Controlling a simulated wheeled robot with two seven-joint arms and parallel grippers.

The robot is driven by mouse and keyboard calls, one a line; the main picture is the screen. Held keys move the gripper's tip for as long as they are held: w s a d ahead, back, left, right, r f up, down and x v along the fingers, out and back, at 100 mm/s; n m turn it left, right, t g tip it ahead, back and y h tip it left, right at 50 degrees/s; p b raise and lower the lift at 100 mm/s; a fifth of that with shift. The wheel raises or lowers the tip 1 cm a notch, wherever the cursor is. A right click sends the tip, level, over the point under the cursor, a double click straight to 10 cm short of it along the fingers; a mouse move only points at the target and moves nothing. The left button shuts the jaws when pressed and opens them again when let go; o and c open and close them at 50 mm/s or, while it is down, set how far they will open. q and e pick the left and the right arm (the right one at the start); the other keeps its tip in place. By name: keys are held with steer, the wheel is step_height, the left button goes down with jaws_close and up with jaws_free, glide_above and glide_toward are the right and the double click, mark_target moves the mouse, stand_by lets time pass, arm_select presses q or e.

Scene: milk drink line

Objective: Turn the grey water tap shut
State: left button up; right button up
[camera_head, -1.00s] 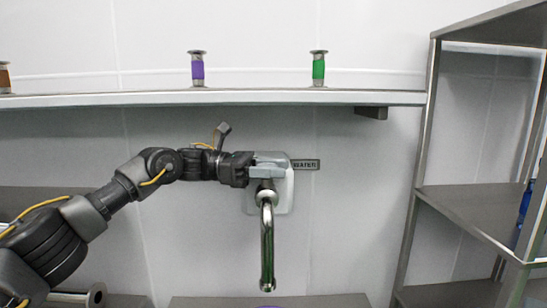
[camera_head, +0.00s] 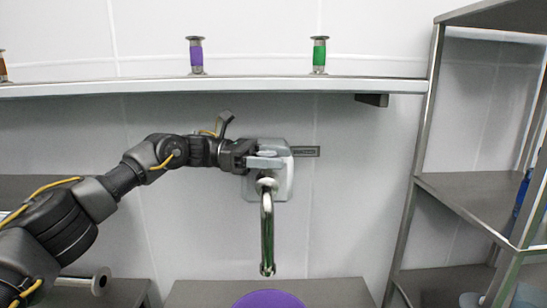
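The water tap has a pale wall plate (camera_head: 281,186) and a chrome spout (camera_head: 267,232) that bends down from the wall. My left gripper (camera_head: 264,158) is at the top of the tap, in front of the plate and just above the spout's base. Its grey fingertips overlap the place of the tap's handle, so I cannot make out the handle or whether the fingers grip it. No water stream is visible below the spout. My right gripper is not in view.
A purple round object (camera_head: 268,299) sits below the spout, cut off by the lower edge. A wall shelf (camera_head: 250,87) above holds purple (camera_head: 196,56) and green (camera_head: 319,55) banded metal pieces. A metal rack (camera_head: 470,196) stands at right.

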arm_select(q)
steer(key=b+v, duration=0.4)
steer(key=v, duration=0.7)
